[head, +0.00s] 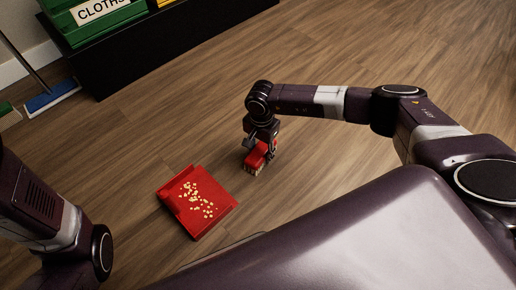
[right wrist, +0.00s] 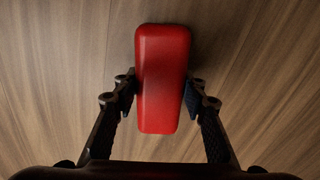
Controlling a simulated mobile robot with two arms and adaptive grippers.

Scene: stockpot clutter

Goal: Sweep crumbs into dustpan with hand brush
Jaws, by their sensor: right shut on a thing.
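A red dustpan (head: 226,203) lies on the wooden floor in the head view. Many pale crumbs (head: 199,199) lie scattered inside it. My right gripper (head: 262,145) is shut on a red hand brush (head: 255,160) to the right of the dustpan and apart from it. The brush's pale bristles face down, close to the floor; whether they touch it I cannot tell. In the right wrist view, the brush's red back (right wrist: 162,60) sits between the two fingers. My left gripper is out of view; only part of my left arm shows.
A black shelf (head: 175,45) with a green bin (head: 95,22) labelled CLOTHS and a yellow bin stands at the back left. A blue broom head (head: 52,97) and a green one (head: 9,115) rest at the far left. Open floor surrounds the dustpan.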

